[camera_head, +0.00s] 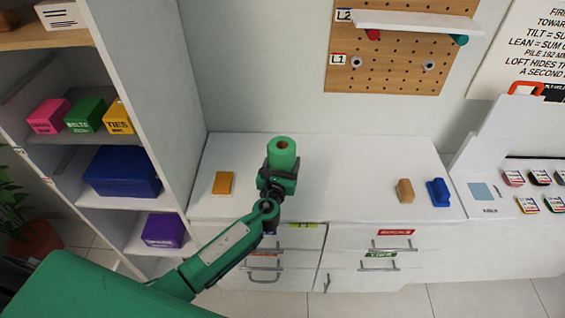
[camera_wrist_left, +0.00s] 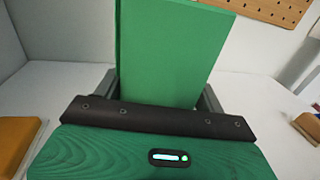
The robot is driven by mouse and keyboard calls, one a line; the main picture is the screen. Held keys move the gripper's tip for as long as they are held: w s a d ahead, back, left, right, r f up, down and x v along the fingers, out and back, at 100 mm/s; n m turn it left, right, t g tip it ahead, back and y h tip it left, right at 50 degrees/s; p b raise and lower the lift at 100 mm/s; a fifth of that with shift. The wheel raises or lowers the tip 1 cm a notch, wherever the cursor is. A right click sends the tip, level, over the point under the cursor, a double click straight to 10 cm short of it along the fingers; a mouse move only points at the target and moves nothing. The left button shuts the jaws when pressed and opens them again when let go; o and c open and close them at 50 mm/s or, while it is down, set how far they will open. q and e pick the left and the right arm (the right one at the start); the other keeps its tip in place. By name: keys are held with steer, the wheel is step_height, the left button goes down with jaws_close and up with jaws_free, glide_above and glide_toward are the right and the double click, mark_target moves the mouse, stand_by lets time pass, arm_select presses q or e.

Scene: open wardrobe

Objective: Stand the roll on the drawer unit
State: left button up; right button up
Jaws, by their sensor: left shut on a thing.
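The green roll (camera_head: 281,155) is upright, with a brown-centred round end facing up in the head view. My left gripper (camera_head: 279,176) is shut on it. The roll also fills the middle of the left wrist view (camera_wrist_left: 170,50), between the two fingers of the gripper (camera_wrist_left: 158,95). The white drawer unit (camera_head: 340,175) lies beneath and around it. The gripper hides the roll's lower end, so I cannot tell whether it touches the top. My right gripper is not in view.
A yellow block (camera_head: 223,183) lies left of the gripper on the unit. A tan block (camera_head: 405,191) and a blue object (camera_head: 438,192) stand at the right. A shelf wall (camera_head: 150,90) rises at left; a pegboard (camera_head: 400,50) hangs behind. The top between is clear.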

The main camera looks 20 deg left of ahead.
arm_select(q)
steer(key=shift+f, duration=0.15)
steer(key=o, duration=1.2)
steer(key=shift+c, duration=0.2)
steer(key=shift+s, duration=0.4)
steer(key=s+d+b, duration=0.1)
steer(key=s, duration=1)
steer(key=shift+r+b, duration=0.2)
steer(key=shift+b, duration=0.2)
